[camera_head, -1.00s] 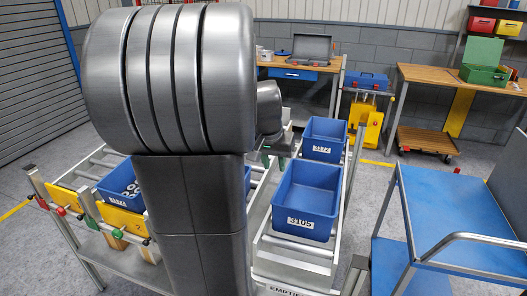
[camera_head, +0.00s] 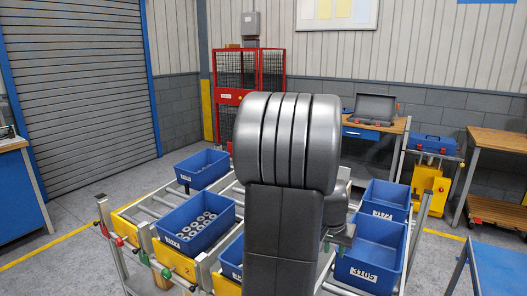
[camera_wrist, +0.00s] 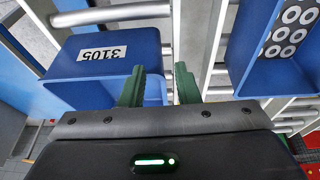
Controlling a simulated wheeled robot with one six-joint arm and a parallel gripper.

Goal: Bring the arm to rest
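My arm stands upright in the middle of the head view and hides part of the conveyor rack. My gripper (camera_wrist: 158,88) shows in the wrist view with two green fingers apart and nothing held between them. In the head view the gripper end (camera_head: 340,236) shows partly, beside the blue bin labelled 3105 (camera_head: 370,256). That bin also lies left of the fingers in the wrist view (camera_wrist: 100,72). The left finger overlaps the bin in that view; I cannot tell whether they touch.
A blue bin of ring-shaped parts (camera_head: 196,240) sits on the left lane, with another blue bin (camera_head: 203,168) behind it. One more blue bin (camera_head: 386,200) stands behind bin 3105. A blue-topped cart (camera_head: 500,270) is at the right. Floor at far left is clear.

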